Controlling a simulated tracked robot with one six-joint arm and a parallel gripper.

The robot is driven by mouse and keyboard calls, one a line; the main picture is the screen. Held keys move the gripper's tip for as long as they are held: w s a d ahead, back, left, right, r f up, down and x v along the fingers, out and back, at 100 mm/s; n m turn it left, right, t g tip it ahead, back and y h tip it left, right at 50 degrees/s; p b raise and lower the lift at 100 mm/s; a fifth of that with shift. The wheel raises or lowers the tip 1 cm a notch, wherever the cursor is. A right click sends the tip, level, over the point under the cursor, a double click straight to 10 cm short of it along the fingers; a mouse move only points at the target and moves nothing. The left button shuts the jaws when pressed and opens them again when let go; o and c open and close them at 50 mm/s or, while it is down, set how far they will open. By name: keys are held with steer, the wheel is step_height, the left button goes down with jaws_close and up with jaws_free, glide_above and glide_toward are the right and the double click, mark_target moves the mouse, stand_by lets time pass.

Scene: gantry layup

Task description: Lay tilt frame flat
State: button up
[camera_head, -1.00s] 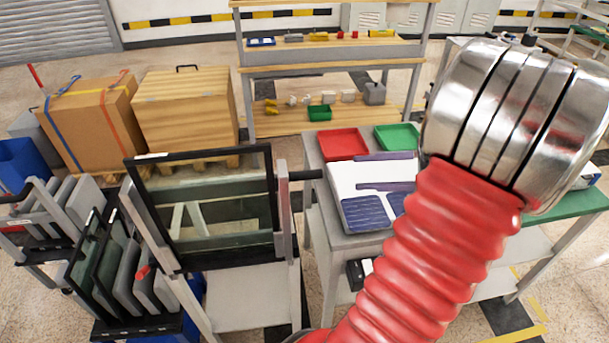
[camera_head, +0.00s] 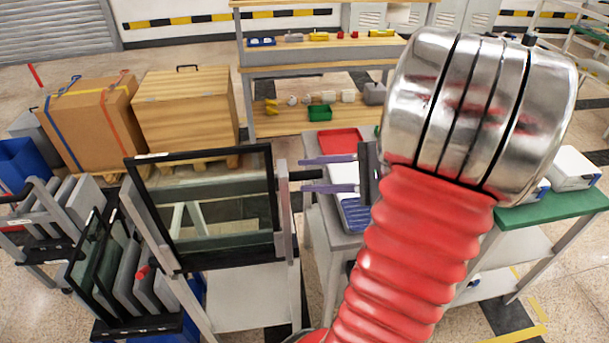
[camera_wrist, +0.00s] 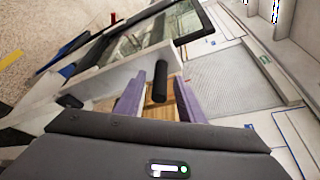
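The tilt frame (camera_head: 268,151) stands tilted up near the middle left of the head view, a black rim around a glass pane. A black handle (camera_head: 305,175) sticks out from its right side; in the wrist view the handle (camera_wrist: 160,82) points toward the camera. My gripper (camera_head: 302,174) has two purple fingers, one above and one below the handle in the head view. In the wrist view the fingers (camera_wrist: 157,92) are apart with the handle between them. I see a gap beside the handle, so the gripper is open; contact is not visible.
A grey table (camera_head: 322,230) with a red tray (camera_head: 340,141) stands right of the frame, partly hidden by my arm. A rack of panels (camera_head: 120,262) stands at the left. Wooden crates (camera_head: 186,112) and a shelf (camera_head: 320,72) are behind.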

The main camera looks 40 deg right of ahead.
steer(key=shift+x, duration=1)
steer(key=shift+c, duration=0.5)
jaws_close()
steer(key=shift+a, duration=0.1)
